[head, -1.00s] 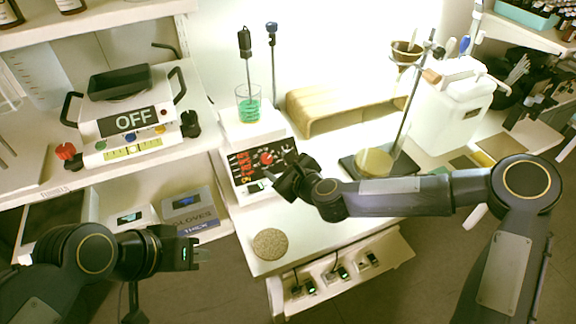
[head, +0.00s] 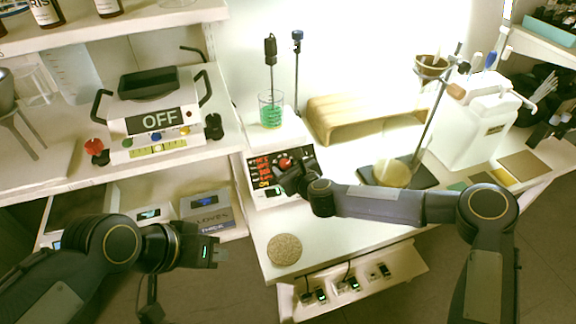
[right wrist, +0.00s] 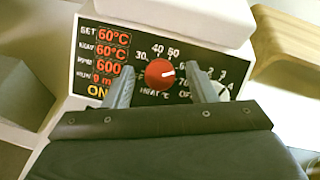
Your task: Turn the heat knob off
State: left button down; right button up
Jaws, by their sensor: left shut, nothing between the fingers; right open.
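The heat knob (right wrist: 160,74) is a round red dial with a white mark pointing right, on the black panel (right wrist: 140,58) of a white heating stirrer. It also shows in the head view (head: 285,162). The panel shows 60°C twice, 600 and ON; OFF is printed to the knob's lower right. My right gripper (right wrist: 160,68) is open, its fingers on the left and right of the knob in the wrist view; contact cannot be told. In the head view my right gripper (head: 287,182) is just in front of the panel. My left gripper (head: 214,257) is shut and empty, at lower left.
A beaker of green liquid (head: 270,112) stands on the stirrer with a probe in it. A round cork mat (head: 284,249) lies on the bench in front. A device marked OFF (head: 155,124) stands on the left shelf. A tan bridge-shaped stand (head: 350,117) is behind right.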

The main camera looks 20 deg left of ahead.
jog(key=c, duration=1)
jog(key=shift+o, duration=0.2)
